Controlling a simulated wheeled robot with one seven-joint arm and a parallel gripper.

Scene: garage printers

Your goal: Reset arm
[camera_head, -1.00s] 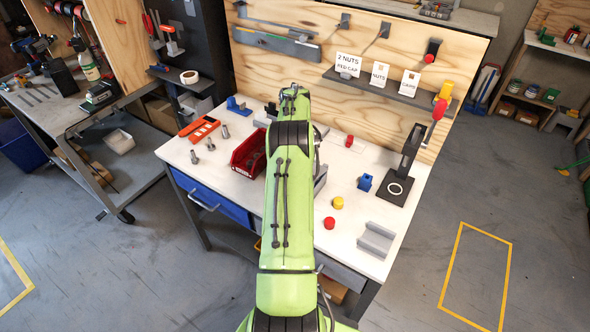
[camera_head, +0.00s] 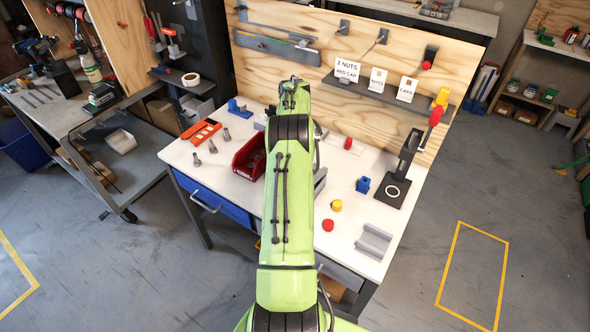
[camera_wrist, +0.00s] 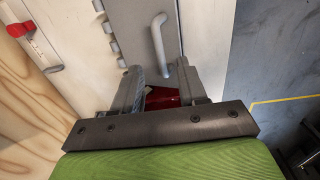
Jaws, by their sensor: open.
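My green arm reaches out over the white workbench (camera_head: 350,222) in the head view and hides my gripper there. In the wrist view, my gripper (camera_wrist: 158,82) shows its two grey fingers apart. A red surface (camera_wrist: 162,98) shows between and behind them; I cannot tell what it belongs to. A grey part with a bar handle (camera_wrist: 158,35) lies beyond the fingertips. In the head view, a red bin (camera_head: 249,157) stands just left of my arm, partly hidden by it.
Bolts (camera_head: 212,147) and an orange tool (camera_head: 201,132) lie left. Open floor lies right of the bench.

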